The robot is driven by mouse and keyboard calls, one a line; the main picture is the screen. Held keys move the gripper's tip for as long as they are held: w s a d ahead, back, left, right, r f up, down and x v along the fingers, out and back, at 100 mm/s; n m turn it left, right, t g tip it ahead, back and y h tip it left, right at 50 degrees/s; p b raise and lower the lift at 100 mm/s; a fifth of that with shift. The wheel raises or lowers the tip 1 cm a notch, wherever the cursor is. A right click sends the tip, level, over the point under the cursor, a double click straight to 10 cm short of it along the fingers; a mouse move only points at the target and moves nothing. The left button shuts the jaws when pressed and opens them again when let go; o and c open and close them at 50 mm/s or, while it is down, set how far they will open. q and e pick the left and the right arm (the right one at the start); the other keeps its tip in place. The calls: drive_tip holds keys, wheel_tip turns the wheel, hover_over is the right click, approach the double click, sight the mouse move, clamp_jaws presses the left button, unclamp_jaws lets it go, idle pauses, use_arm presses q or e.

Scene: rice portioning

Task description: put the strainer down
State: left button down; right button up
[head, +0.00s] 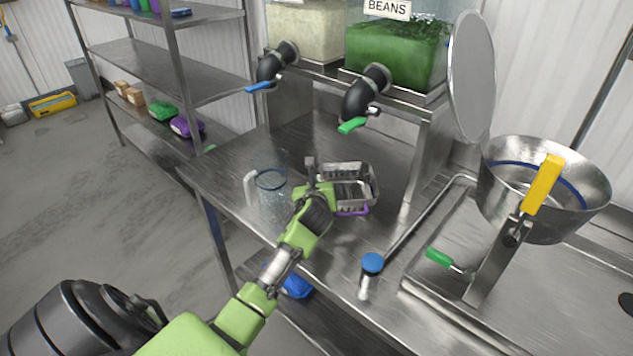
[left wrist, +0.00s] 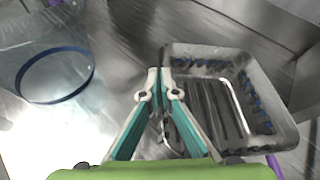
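The strainer looks like a rectangular metal basket with slots (head: 371,178); it sits low at the middle of the steel table, and I cannot tell whether it touches the surface. It also shows in the left wrist view (left wrist: 277,105). My left gripper (head: 312,187) is at its left side. In the left wrist view the fingertips (left wrist: 160,82) are close together at the basket's near-left edge, and appear shut on it. The exact contact is partly hidden by the fingers. A purple handle (head: 353,212) shows at the basket's front edge. My right gripper is not in view.
A clear pitcher with a blue rim (head: 270,180) stands just left of my left gripper. Two dispensers with a blue lever (head: 258,87) and a green lever (head: 352,126) hang behind.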

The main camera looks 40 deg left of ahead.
use_arm(q)
drive_tip(key=c, duration=2.3)
unclamp_jaws()
drive_tip(key=shift+f, duration=0.1)
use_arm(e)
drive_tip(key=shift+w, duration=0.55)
use_arm(q)
drive_tip(key=v, duration=1.2)
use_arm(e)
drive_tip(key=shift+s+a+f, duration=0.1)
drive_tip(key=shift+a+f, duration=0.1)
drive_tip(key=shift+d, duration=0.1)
